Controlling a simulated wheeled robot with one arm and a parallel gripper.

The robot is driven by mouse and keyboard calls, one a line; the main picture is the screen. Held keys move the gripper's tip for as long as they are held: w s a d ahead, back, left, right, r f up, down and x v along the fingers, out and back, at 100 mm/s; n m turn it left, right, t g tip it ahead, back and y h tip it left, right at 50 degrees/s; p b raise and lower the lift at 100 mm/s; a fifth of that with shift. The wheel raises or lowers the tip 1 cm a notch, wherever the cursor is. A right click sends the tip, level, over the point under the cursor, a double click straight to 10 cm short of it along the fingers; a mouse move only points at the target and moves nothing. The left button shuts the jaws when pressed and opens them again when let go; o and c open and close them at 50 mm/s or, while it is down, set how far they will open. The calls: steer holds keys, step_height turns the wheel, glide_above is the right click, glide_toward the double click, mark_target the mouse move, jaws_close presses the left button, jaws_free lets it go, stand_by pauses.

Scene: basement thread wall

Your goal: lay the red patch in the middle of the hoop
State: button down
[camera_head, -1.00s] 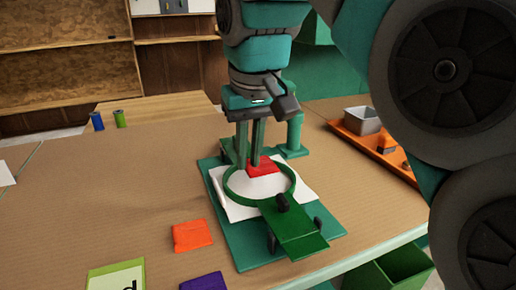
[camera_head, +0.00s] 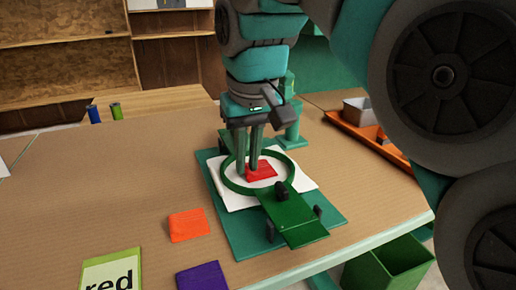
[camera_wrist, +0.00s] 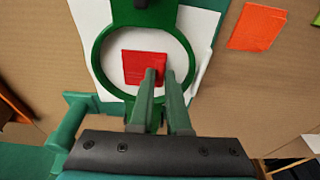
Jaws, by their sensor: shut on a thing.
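The red patch (camera_head: 262,170) is inside the green hoop (camera_head: 228,184), over the white cloth (camera_head: 232,201). In the wrist view the red patch (camera_wrist: 140,66) shows within the hoop (camera_wrist: 97,66), toward the side nearer my fingers. My gripper (camera_head: 249,170) points down with its fingertips at the patch's edge, and in the wrist view its fingertips (camera_wrist: 158,74) are close together there. It is shut on the patch. The pinched edge is partly hidden by the fingers. I cannot tell whether the patch fully touches the cloth.
The hoop stands on a teal base (camera_head: 244,246) with a green clamp plate (camera_head: 297,222). An orange patch (camera_head: 188,225), a purple patch (camera_head: 202,277) and a card reading "red" (camera_head: 112,273) lie to the left and front. An orange tray (camera_head: 352,130) is at right.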

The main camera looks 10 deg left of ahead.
steer(key=shift+f, duration=0.15)
steer(key=c, duration=0.8)
jaws_free()
steer(key=shift+r+p, duration=1.25)
steer(key=shift+r, duration=2.25)
